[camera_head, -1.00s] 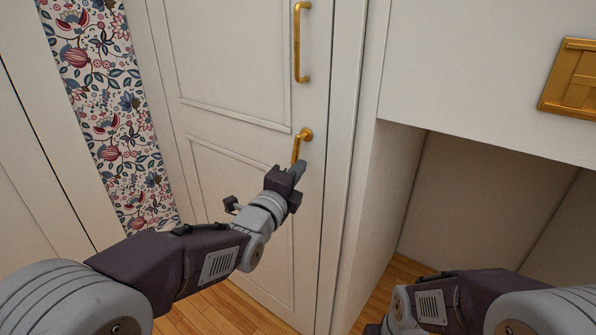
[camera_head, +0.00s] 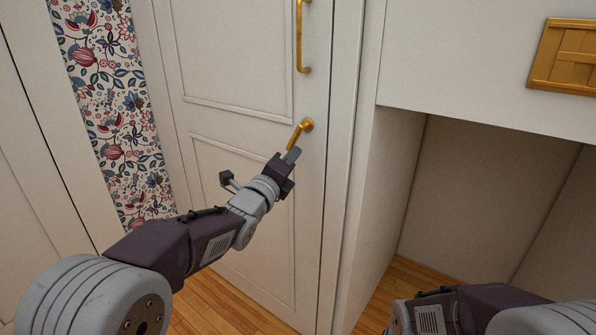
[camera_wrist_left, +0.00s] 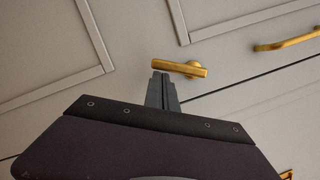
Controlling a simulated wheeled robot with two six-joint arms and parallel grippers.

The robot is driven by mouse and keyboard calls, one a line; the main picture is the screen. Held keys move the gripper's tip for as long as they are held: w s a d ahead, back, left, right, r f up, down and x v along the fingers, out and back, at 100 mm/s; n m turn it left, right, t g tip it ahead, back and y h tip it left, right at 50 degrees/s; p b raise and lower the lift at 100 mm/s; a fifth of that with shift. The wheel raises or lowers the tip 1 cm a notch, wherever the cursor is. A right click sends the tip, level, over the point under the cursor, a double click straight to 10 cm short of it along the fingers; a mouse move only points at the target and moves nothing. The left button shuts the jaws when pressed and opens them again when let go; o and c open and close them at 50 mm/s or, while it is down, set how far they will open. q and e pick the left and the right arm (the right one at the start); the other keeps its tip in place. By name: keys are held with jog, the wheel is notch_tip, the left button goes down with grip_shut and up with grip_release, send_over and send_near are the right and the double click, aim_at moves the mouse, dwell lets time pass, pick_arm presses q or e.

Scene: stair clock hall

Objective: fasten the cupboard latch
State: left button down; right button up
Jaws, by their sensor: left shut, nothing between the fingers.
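The cupboard latch is a short brass lever (camera_head: 299,134) on the white cupboard door (camera_head: 240,170), below the long brass handle. In the head view it slants down and left from its round mount. My left gripper (camera_head: 292,156) is shut and empty, with its fingertips at the lever's lower end. In the left wrist view, the lever (camera_wrist_left: 182,69) lies just past the closed fingertips (camera_wrist_left: 160,77); I cannot tell whether they touch. My right arm shows at the lower right of the head view, but its gripper is out of the picture.
A long brass pull handle (camera_head: 301,40) stands above the latch. Right of the door is an open recess (camera_head: 480,190) under a white panel with a brass plate (camera_head: 565,58). Floral wallpaper (camera_head: 115,120) is at left. Wooden floor (camera_head: 215,305) lies below.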

pick_arm(q)
jog(key=w+a+m+h+b, duration=0.1)
jog(key=m+b, duration=0.1)
jog(key=m, duration=0.1)
jog(key=w+a+r+m+h+b, duration=0.1)
jog(key=m+b, duration=0.1)
jog(key=m, duration=0.2)
jog(key=w+a+r+m+h+b, duration=0.1)
jog(key=a+m+b, duration=0.1)
jog(key=m, duration=0.2)
jog(key=shift+r+h+b, duration=0.2)
jog(key=shift+h+b, duration=0.1)
jog(key=shift+b, duration=0.05)
jog(key=shift+w+a+r, duration=0.15)
jog(key=shift+a+r, duration=0.05)
jog(key=shift+r, duration=0.55)
jog(key=s+a+f+b, duration=0.3)
jog(key=s+a+f, duration=0.2)
jog(key=s+f, duration=0.1)
jog(key=shift+v, duration=0.95)
jog(key=shift+s+d+f, duration=0.1)
jog(key=shift+d, duration=0.05)
